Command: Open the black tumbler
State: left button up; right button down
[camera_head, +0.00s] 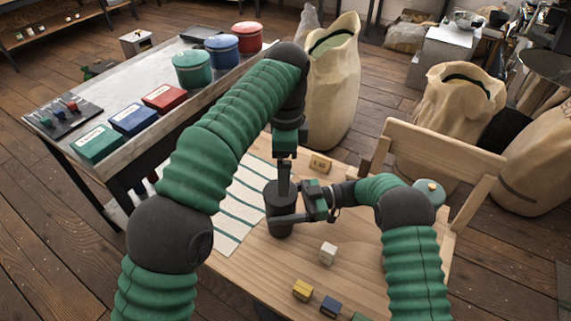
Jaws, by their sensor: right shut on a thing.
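The black tumbler (279,231) stands upright on the wooden table (345,270), at the edge of a striped cloth (236,218). My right gripper (288,214) reaches in from the right and is shut on the tumbler's body. My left gripper (284,187) points straight down at the tumbler's top. Its dark fingers blend with the black tumbler, so I cannot tell whether they touch it or how wide they are. The lid cannot be made out clearly.
Small blocks lie on the table: a white one (328,252), a yellow one (303,290), a blue one (330,306) and a wooden one (320,163). A wooden chair (440,160) stands at the right. A side table (150,135) holds canisters and boxes. Sacks (333,90) stand behind.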

pick_arm(q)
jog(key=m, duration=0.5)
jog(key=shift+d+m, duration=0.1)
jog(key=shift+m, duration=0.2)
jog(key=shift+f, duration=0.15)
notch_tip(320, 180, down, 8)
jog(key=shift+r, duration=0.2)
